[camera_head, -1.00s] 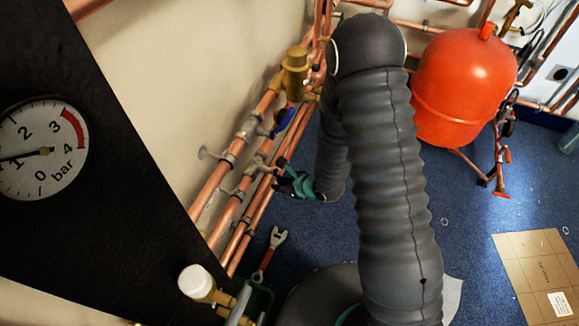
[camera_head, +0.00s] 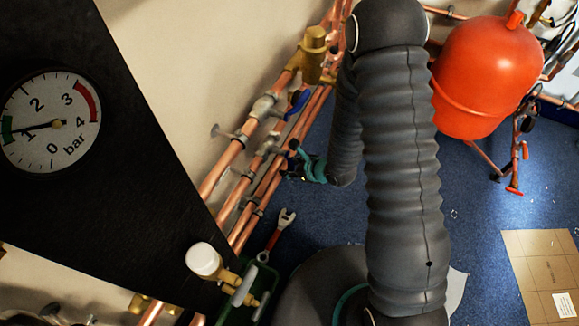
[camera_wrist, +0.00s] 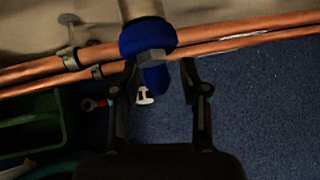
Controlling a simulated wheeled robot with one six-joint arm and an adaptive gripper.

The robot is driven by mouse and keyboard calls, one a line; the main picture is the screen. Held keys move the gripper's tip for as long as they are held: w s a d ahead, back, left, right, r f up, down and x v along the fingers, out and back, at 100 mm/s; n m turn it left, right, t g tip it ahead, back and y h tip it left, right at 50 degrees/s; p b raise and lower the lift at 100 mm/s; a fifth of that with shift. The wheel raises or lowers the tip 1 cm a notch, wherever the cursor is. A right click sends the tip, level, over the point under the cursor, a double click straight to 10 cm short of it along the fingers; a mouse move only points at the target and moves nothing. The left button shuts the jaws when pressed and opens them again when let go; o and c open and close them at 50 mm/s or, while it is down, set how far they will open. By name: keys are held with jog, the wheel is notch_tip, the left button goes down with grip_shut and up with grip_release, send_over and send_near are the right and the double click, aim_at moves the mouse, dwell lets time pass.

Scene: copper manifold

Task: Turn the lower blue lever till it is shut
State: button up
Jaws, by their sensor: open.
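A blue lever (camera_wrist: 148,38) with a metal nut at its middle shows in the wrist view at the top centre, its narrow end pointing down the picture. My gripper (camera_wrist: 158,72) is open, with one finger on each side of the lever's narrow end; I cannot tell whether either finger touches it. In the head view, my gripper (camera_head: 306,165) is beside the copper pipes, and the lever between its fingers cannot be made out there. Another blue lever (camera_head: 298,103) shows higher up, on a grey valve.
Copper pipes (camera_head: 230,160) run along the wall. A red tank (camera_head: 487,78) stands at the right. A wrench (camera_head: 282,228) and green crate (camera_wrist: 30,125) are near the pipes. A pressure gauge (camera_head: 50,120) is at the left. Blue floor is open right of the pipes.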

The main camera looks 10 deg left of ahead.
jog(key=v, duration=0.7)
jog(key=shift+d, duration=0.15)
jog(key=shift+s+r, duration=0.1)
jog(key=shift+s, duration=0.05)
jog(key=shift+c, duration=0.2)
